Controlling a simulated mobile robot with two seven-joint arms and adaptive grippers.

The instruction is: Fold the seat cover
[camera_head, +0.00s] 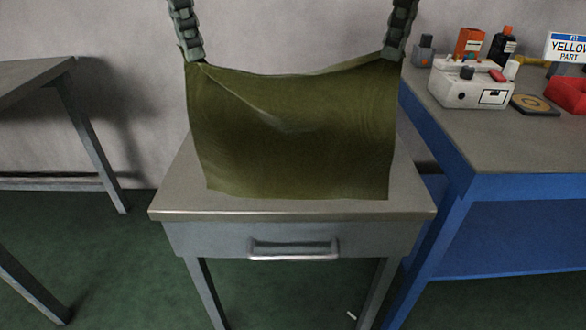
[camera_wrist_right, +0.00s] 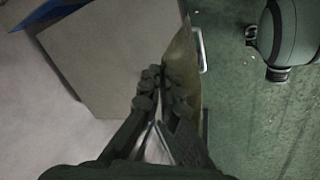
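The olive-green seat cover (camera_head: 290,130) hangs spread between my two grippers above a small grey table. Its top edge sags in the middle, and its lower edge reaches down to the tabletop near the front. My left gripper (camera_head: 194,55) is shut on its top left corner. My right gripper (camera_head: 391,54) is shut on its top right corner. In the right wrist view, the fingers of the right gripper (camera_wrist_right: 165,80) are close together at the cover (camera_wrist_right: 183,52), which shows nearly edge-on. The cover hides the back of the table.
The small table (camera_head: 172,205) has a front drawer with a handle (camera_head: 293,253). A blue workbench (camera_head: 480,135) on the right holds a white device (camera_head: 470,88), bottles and a red bin (camera_head: 568,96). A grey table (camera_head: 30,80) stands at left.

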